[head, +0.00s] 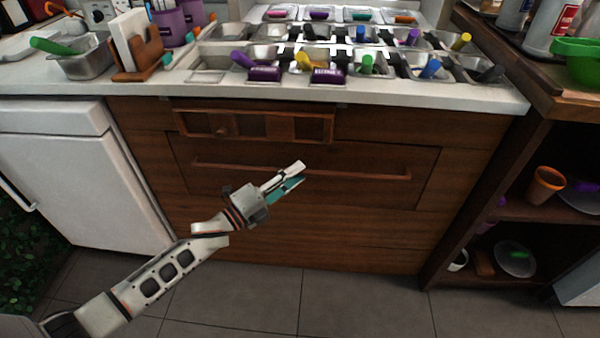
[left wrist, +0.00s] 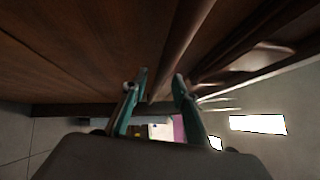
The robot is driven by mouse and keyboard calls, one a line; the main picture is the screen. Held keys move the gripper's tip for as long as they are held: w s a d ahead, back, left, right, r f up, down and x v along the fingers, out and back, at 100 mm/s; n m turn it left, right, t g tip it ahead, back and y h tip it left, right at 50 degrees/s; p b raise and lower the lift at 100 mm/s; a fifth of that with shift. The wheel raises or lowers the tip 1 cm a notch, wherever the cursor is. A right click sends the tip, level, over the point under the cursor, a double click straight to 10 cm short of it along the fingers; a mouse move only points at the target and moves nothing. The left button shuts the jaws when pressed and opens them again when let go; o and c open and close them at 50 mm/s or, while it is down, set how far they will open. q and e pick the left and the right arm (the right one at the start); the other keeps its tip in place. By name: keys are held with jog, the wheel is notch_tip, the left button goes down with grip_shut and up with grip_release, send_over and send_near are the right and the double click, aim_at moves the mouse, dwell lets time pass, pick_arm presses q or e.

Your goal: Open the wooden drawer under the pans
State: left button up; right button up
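The wooden drawer (head: 370,200) is a wide dark brown front under the counter that holds the pans (head: 345,75). It looks closed and flush with the cabinet. Its long horizontal bar handle (head: 370,176) runs across the upper part of the front. My left gripper (head: 298,174) is at the middle of the handle, its fingers apart. In the left wrist view the bar (left wrist: 186,40) runs down between the two teal fingers (left wrist: 161,76). I cannot tell whether either finger touches it. My right gripper is in neither view.
A small framed wooden panel (head: 285,127) sits above the drawer. A white fridge (head: 75,170) stands to the left and a dark open shelf (head: 540,205) to the right. The tiled floor (head: 330,300) in front is clear.

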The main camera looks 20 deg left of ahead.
pick_arm(q)
jog(key=shift+x, duration=0.9)
grip_shut()
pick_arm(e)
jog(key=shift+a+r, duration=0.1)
pick_arm(q)
jog(key=shift+s+f, duration=0.1)
jog(key=shift+s, duration=0.05)
